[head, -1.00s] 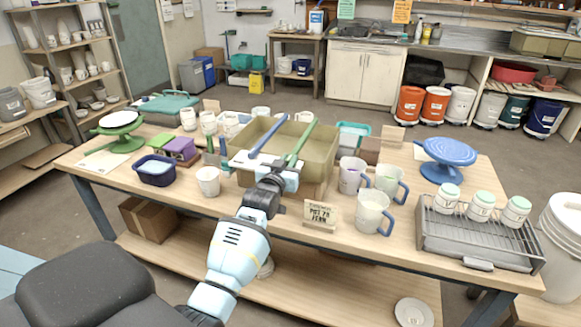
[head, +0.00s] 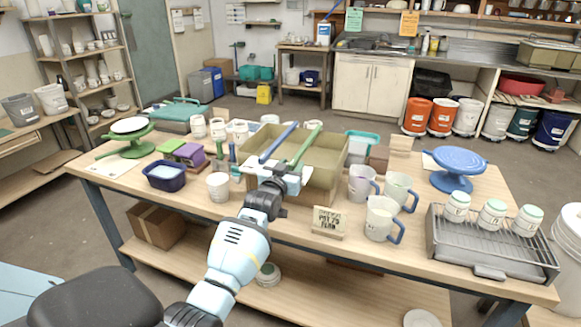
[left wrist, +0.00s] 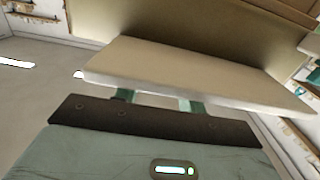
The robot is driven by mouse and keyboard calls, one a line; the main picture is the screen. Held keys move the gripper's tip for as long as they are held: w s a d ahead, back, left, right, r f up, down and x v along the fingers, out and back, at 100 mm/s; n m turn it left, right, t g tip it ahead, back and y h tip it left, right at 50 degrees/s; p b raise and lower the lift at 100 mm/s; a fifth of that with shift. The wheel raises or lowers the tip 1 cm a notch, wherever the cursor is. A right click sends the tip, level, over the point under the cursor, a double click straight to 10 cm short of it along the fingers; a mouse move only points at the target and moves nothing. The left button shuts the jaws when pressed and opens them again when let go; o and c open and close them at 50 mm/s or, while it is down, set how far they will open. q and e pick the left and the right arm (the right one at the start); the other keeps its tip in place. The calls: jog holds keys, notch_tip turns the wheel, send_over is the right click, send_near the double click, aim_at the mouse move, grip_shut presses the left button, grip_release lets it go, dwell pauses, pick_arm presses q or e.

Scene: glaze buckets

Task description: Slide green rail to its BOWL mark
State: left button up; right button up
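The green rail (head: 303,147) lies slantwise across the top of a tan rectangular bin (head: 331,162) on the table. A blue rail (head: 279,142) lies across the bin to its left, roughly parallel. My left gripper (head: 281,176) is at the bin's near side, by the near ends of both rails, and covers part of them. In the left wrist view, two green fingers (left wrist: 157,101) stand apart, their tips hidden behind a pale board-like surface (left wrist: 195,75). Whether they hold anything is hidden. No BOWL mark can be made out. My right gripper is not in view.
Several mugs (head: 380,218) and a small lettered sign (head: 329,221) stand right of my left arm. A white cup (head: 218,187) and a dark blue tub (head: 164,176) stand to the left. A blue turntable (head: 455,166) and a wire rack (head: 490,245) are farther right.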

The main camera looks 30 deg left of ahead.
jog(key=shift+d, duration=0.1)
pick_arm(q)
jog(key=shift+s+d, duration=0.2)
jog(key=shift+s, duration=0.35)
jog(key=v, duration=0.6)
jog(key=shift+s+p, duration=0.35)
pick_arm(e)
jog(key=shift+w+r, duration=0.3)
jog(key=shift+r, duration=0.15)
pick_arm(q)
jog(key=s+d+f+m+g+h, duration=0.1)
jog(key=s+d+f+g+h, duration=0.1)
jog(key=s+d+f, duration=0.55)
jog(key=s+d+f+m+g+h, duration=0.1)
jog(key=s+d+f+m+g, duration=0.15)
jog(key=s+f, duration=0.9)
jog(key=s+d+f+m+g+h, duration=0.1)
jog(key=s+d+f+g+h, duration=0.1)
jog(key=s+d+f, duration=0.55)
jog(key=s+d+f+g, duration=0.1)
jog(key=s+d+f, duration=0.1)
jog(key=s, duration=0.6)
jog(key=s+d+f+g+h, duration=0.1)
jog(key=s+d, duration=0.1)
jog(key=s, duration=0.6)
jog(key=shift+s+f+p, duration=0.35)
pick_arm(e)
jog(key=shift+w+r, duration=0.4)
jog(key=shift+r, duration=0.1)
